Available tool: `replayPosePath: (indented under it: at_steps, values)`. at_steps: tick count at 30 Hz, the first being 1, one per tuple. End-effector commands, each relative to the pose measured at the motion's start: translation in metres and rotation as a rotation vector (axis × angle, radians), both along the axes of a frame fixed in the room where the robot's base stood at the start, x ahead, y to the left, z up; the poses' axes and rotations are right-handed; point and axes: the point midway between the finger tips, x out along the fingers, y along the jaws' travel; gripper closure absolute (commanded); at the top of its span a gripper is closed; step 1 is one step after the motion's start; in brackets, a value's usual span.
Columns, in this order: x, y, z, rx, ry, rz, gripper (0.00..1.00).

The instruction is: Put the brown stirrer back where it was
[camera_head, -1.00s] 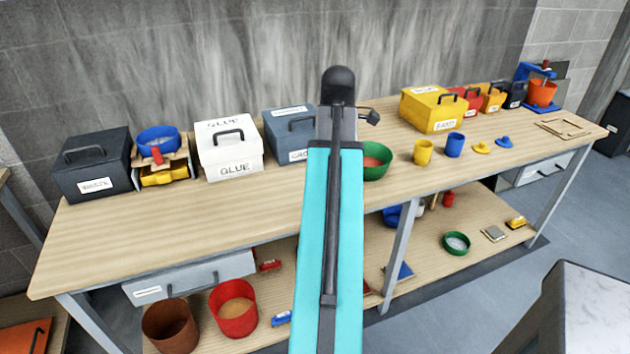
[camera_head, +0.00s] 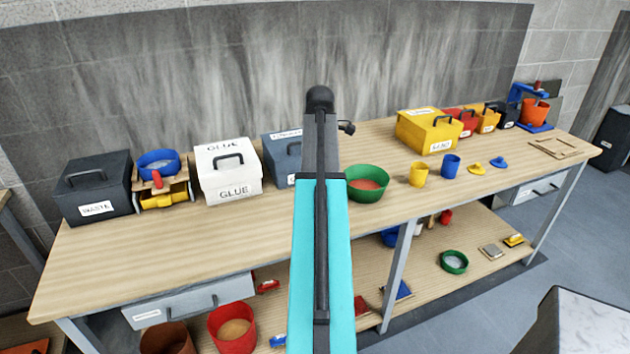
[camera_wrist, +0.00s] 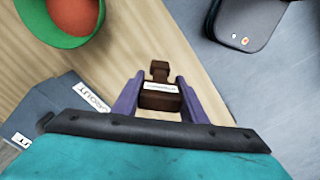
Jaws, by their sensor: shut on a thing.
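The brown stirrer (camera_wrist: 160,92) shows in the wrist view as a brown block with a small white label and a knob at its far end. My gripper (camera_wrist: 158,97) has its two purple fingers shut on it, one on each side. Bare wooden bench top lies behind it in that view. In the head view my arm hides the gripper and the stirrer. The green bowl (camera_head: 366,184) with orange-red contents stands on the bench just right of my arm; part of it also shows at the upper left of the wrist view (camera_wrist: 68,38).
On the workbench (camera_head: 200,240) stand a black waste box (camera_head: 93,188), a white glue box (camera_head: 227,170), a grey-blue box (camera_head: 280,150) and a yellow box (camera_head: 428,131). A yellow cup (camera_head: 418,174) and blue cup (camera_head: 451,166) stand right of the bowl. The front left bench top is clear.

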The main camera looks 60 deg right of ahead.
Motion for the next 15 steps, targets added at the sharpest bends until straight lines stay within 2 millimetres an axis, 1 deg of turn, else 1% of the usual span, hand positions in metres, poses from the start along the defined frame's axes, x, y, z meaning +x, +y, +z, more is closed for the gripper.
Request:
replayPosePath:
  at_steps: [1,6,15]
  values:
    - [0.006,-0.006,0.002,0.000,0.000,0.001,0.84]
    - [0.017,-0.016,-0.001,0.000,0.000,0.000,0.84]
    - [0.019,-0.017,-0.003,0.000,0.000,0.000,0.84]
